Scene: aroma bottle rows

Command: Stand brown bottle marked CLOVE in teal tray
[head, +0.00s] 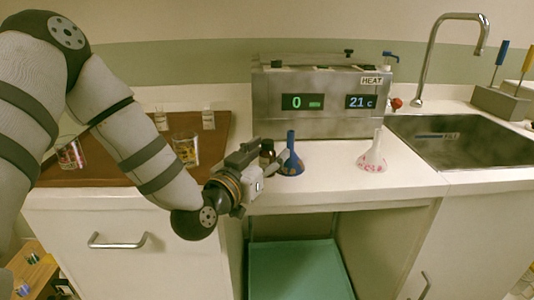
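The gripper's fingers point right, at the bottle and close to a blue conical flask. I cannot tell whether they are closed on the bottle or only in front of it. A teal tray (295,272) lies in the open space below the counter and looks empty where it shows. My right gripper is not in view.
The blue flask (290,158) and a white flask with red marks (372,158) stand on the counter before a steel heating unit (325,122). A brown board (95,172) at left holds glasses and small clear bottles. A sink (470,142) is at right.

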